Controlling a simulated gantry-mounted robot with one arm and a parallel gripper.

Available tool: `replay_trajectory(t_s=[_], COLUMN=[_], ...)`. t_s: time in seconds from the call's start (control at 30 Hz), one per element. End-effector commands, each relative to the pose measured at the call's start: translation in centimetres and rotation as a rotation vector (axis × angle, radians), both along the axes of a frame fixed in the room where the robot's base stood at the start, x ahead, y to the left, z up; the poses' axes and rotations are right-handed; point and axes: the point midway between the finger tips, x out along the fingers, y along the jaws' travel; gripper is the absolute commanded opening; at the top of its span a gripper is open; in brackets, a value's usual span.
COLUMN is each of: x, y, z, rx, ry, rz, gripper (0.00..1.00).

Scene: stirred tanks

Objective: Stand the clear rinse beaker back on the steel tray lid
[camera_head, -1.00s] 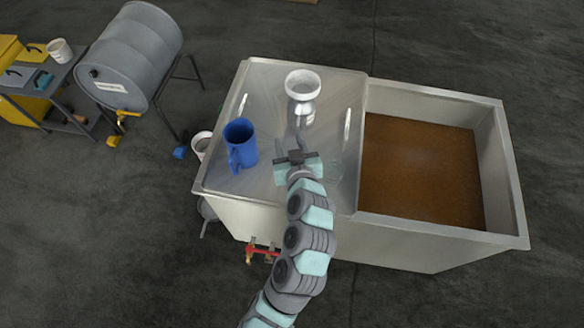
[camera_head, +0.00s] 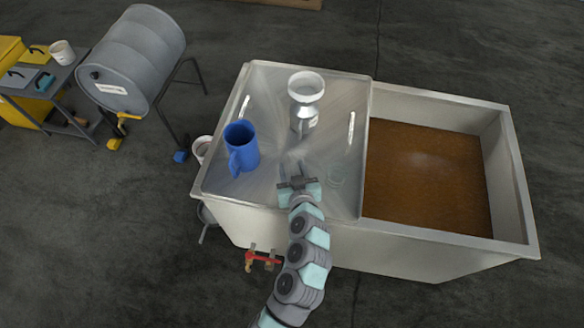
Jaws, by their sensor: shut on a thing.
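The steel tray lid (camera_head: 222,180) covers the left part of the white tank. My gripper (camera_head: 298,172) is over the lid's front half, seen from above and behind. It is shut on the clear rinse beaker (camera_head: 297,161), which shows only as faint pale streaks just beyond the fingers. The beaker's outline and tilt, and whether it touches the lid, cannot be told. A faint teal ring-like mark (camera_head: 336,176) shows on the lid just right of my gripper.
A blue jug (camera_head: 241,147) stands on the lid to the left. A metal vessel with a white funnel-like top (camera_head: 305,98) stands at the back. Lid handles (camera_head: 351,128) flank them. The open tank of brown liquid (camera_head: 425,180) lies to the right.

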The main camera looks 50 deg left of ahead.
Motion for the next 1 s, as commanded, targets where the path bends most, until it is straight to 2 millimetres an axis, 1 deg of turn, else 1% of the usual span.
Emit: replay_trajectory(t_s=[0.17, 0.2, 0.43, 0.67, 0.8, 0.87, 0.97, 1.0], x=[0.0, 0.0, 0.0, 0.0, 0.0, -0.4, -1.3, -1.7], y=[0.0, 0.0, 0.0, 0.0, 0.0, -0.8, -2.3, -3.1], z=[-0.5, -0.3, -0.3, -0.3, 0.4, 0.5, 1.2, 1.6], rx=[0.0, 0.0, 0.0, 0.0, 0.0, 0.0, -0.001, 0.0], ry=[0.0, 0.0, 0.0, 0.0, 0.001, -0.001, 0.001, 0.002], rz=[0.0, 0.0, 0.0, 0.0, 0.0, -0.004, -0.004, -0.005], gripper=[0.0, 0.45, 0.64, 0.64, 0.64, 0.64, 0.64, 0.64])
